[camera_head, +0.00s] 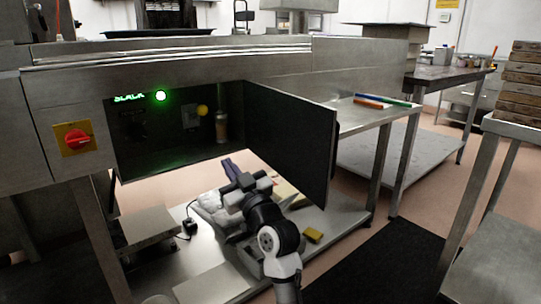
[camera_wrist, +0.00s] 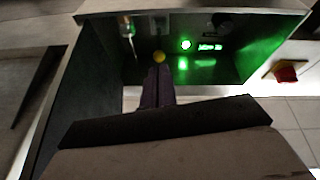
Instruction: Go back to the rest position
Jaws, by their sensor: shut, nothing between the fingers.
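My gripper (camera_head: 229,166) is in front of and below the open cabinet in the head view, its dark fingers pointing up toward the opening. In the wrist view its fingers (camera_wrist: 158,78) are together with nothing between them. The cabinet's dark door (camera_head: 292,130) stands swung open to the right of my gripper.
A red rotary switch (camera_head: 76,139) is on the panel left of the opening. A low steel shelf (camera_head: 335,222) lies under the bench, with a yellow block (camera_head: 313,235) on it. A steel table (camera_head: 500,265) with stacked brown slabs (camera_head: 520,85) stands at right. A black mat (camera_head: 385,262) covers the floor.

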